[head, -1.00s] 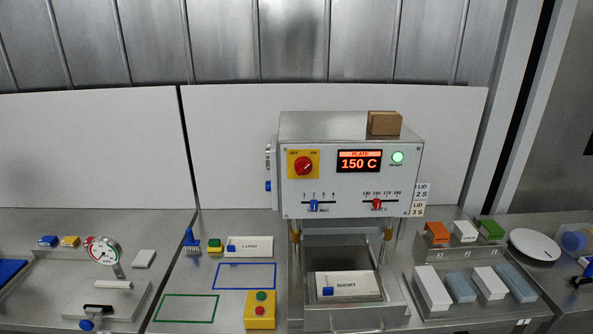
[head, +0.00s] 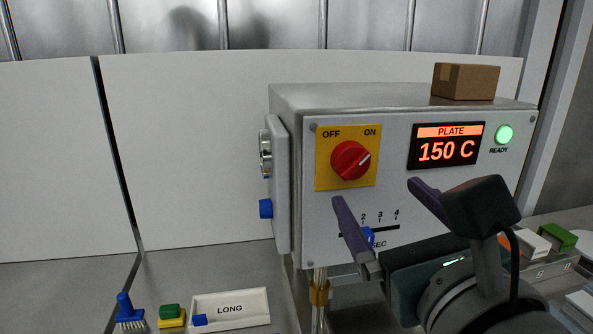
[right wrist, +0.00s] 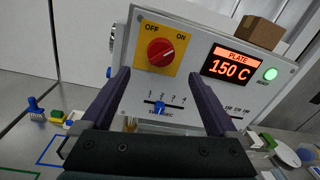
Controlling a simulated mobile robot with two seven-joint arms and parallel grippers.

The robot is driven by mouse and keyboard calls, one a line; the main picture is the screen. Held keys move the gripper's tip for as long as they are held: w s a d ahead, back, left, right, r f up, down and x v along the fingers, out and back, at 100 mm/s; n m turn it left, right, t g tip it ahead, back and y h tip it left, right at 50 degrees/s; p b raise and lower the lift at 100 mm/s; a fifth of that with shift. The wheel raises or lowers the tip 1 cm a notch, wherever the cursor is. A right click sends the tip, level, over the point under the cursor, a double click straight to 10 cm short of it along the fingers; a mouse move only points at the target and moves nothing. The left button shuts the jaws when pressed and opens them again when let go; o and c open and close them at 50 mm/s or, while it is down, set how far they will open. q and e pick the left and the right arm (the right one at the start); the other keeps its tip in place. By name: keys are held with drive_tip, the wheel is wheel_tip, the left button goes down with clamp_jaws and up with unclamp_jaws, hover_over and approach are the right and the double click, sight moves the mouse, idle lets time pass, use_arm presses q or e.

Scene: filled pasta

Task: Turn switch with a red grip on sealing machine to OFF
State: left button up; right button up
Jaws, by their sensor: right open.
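The sealing machine (head: 390,150) stands in the middle with its front panel toward me. Its switch with a red grip (head: 351,160) sits on a yellow plate, and the white mark on the grip points up and right toward ON. It also shows in the right wrist view (right wrist: 161,52). My right gripper (head: 378,190) is open and empty in front of the panel, below and to the right of the switch, apart from it. In the right wrist view my right gripper (right wrist: 162,82) has its fingers spread wide, the switch showing between and beyond them. My left gripper is out of view.
The display (head: 447,146) reads 150 C beside a lit green lamp (head: 504,134). A cardboard box (head: 466,81) rests on top of the machine. A slider with a blue knob (head: 368,236) is below the switch. A LONG tray (head: 230,308) and blue brush (head: 128,312) lie left.

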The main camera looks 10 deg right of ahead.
sight(356, 166)
drive_tip(key=w, duration=0.7)
drive_tip(key=shift+w+d, duration=0.25)
drive_tip(key=shift+w, duration=0.15)
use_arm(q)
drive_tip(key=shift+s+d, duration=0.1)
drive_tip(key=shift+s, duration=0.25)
use_arm(e)
drive_tip(key=shift+w+r, duration=0.1)
drive_tip(key=shift+w, duration=0.45)
drive_tip(key=c, duration=1.4)
drive_tip(key=shift+o, duration=0.2)
